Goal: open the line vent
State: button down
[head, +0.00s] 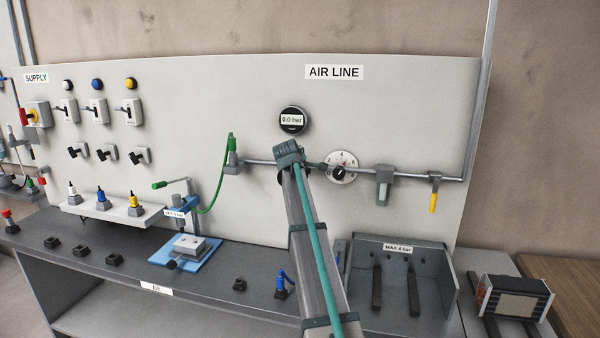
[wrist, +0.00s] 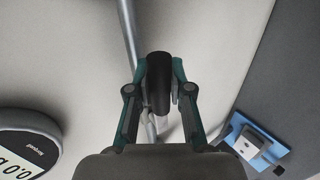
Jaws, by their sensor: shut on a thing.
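In the wrist view my gripper (wrist: 159,72) is shut on a black rounded handle (wrist: 158,92), with one finger on each side of it. The handle stands in front of the grey air pipe (wrist: 130,32). I cannot tell for sure that this handle is the line vent. In the head view my own arm hides the gripper and the handle. The air pipe (head: 260,162) runs along the panel under the AIR LINE label (head: 334,72). The round gauge (head: 292,121) above it reads 0.0 bar; its edge also shows in the wrist view (wrist: 30,128).
Right of my arm are a numbered dial (head: 342,167), a grey filter (head: 383,187) and a yellow-handled valve (head: 433,200). A green hose (head: 220,188) hangs at left. The blue-based press (head: 185,250) and a MAX 4 bar tray (head: 440,290) are on the bench below.

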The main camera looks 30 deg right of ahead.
jog(key=c, duration=1)
grip_release()
jog(key=shift+c, duration=0.2)
jog(key=v, duration=1.2)
